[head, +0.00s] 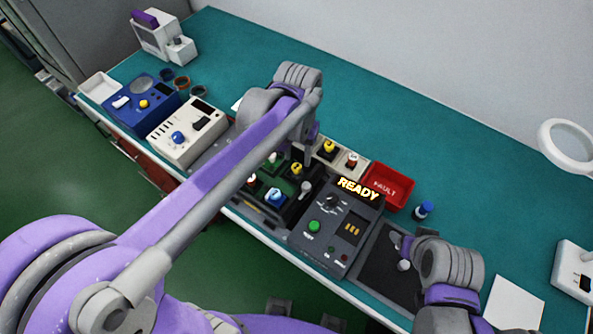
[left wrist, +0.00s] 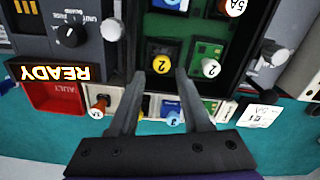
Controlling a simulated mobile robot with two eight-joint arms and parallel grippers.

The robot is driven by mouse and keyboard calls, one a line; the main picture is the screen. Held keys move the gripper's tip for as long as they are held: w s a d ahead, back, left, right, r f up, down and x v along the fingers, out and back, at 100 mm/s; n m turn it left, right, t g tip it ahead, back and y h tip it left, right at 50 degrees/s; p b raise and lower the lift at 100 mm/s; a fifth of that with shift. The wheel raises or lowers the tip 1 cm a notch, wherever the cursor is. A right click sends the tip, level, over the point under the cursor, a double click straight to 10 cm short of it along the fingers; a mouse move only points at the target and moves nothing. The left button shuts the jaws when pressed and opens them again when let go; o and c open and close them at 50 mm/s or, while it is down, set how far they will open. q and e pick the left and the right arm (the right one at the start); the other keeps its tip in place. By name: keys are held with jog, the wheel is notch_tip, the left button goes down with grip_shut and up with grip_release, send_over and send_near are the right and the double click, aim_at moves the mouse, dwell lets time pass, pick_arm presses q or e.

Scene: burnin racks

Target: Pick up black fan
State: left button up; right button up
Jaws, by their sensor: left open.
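My left gripper (head: 307,158) points down over the black rack in the head view. In the left wrist view its two fingers (left wrist: 160,76) are open and apart, with nothing held. Just beyond the fingertips, between their lines, is a black square module with a yellow cap marked 2 (left wrist: 163,64); it looks like the black fan. It sits in a rack slot. In the head view a yellow cap (head: 296,168) shows beside the left gripper, which partly covers the rack. My right gripper (head: 403,252) is at the lower right over a dark mat; its fingers are unclear.
A green module with a white cap (left wrist: 210,67) sits close right of the black one. The tester reading READY (head: 335,228) and a red FAULT bin (head: 388,186) stand right of the rack. Blue (head: 140,105) and cream (head: 187,131) units stand left. The back of the teal bench is clear.

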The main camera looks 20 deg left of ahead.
aim_at(297, 166)
pick_arm(q)
notch_tip(297, 166, down, 5)
jog(key=shift+a, duration=0.15)
grip_shut()
